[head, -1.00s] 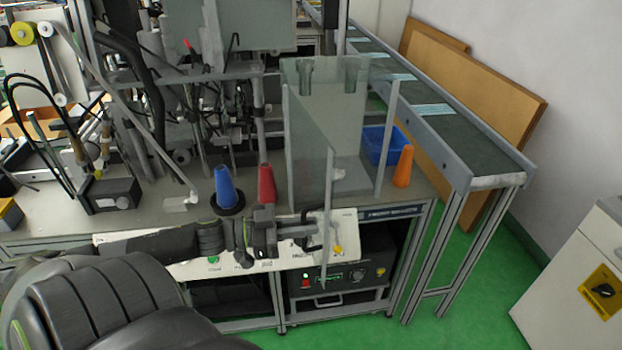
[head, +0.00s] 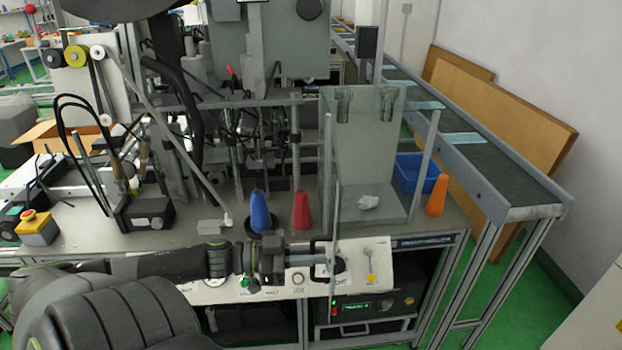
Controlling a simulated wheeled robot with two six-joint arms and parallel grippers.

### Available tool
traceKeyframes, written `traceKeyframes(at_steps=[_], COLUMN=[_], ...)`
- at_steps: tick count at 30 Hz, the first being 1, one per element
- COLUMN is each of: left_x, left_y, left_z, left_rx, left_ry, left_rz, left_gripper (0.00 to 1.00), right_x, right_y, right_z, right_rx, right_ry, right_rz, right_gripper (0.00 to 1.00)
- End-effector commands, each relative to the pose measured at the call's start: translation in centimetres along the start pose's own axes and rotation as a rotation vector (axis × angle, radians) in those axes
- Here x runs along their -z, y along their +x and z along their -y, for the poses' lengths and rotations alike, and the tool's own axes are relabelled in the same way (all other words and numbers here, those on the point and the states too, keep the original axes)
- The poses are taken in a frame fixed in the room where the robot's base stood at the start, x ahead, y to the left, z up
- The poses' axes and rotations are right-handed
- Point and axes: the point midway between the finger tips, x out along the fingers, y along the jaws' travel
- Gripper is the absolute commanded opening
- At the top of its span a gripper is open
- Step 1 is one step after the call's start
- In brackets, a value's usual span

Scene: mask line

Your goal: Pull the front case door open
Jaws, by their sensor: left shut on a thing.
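The front case door (head: 333,190) is a clear panel seen almost edge-on. It stands out from the left side of the clear case (head: 372,135) towards me, and the case front looks open. Its lower part hangs in front of the white control panel. A dark handle (head: 318,243) is on the door's near edge. My left gripper (head: 328,258) reaches in from the left and is shut on the handle; its fingertips are partly hidden by the handle and door edge. My right gripper is not in view.
A blue cone (head: 260,211) and a red cone (head: 301,210) stand left of the door. A blue bin (head: 418,174) and an orange cone (head: 437,195) stand to the right, beside a conveyor (head: 480,165).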

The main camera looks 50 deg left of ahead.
Motion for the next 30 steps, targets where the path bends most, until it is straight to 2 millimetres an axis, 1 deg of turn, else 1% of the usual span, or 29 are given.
traceKeyframes(at_steps=[4,5,7,8,15,22,26,29,30], left_x=[-0.1,0.0,0.0,0.0,0.0,0.0,0.0,0.1,0.0], left_y=[0.0,0.0,0.0,0.0,0.0,-0.3,-1.4,-3.0,-3.8], left_z=[0.1,0.1,0.1,0.1,0.0,0.0,0.0,0.0,0.0], left_rx=[0.002,0.002,0.002,0.002,0.001,0.000,-0.001,0.001,0.001], left_ry=[0.000,0.000,0.000,0.000,0.000,-0.002,-0.002,-0.002,-0.003], left_rz=[0.002,0.002,0.001,0.001,0.000,0.001,0.006,0.007,0.009], left_gripper=[0.00,0.14,0.24,0.26,0.26,0.26,0.26,0.26,0.26], right_x=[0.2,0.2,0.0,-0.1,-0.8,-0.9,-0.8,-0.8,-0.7], right_y=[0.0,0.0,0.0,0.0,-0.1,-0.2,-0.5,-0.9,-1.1], right_z=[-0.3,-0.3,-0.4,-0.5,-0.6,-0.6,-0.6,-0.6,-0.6], right_rx=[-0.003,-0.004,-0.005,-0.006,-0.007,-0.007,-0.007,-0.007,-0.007], right_ry=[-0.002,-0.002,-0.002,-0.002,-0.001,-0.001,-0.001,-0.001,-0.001], right_rz=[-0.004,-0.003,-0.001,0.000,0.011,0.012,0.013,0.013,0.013], right_gripper=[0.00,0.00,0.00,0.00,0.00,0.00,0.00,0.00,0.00])
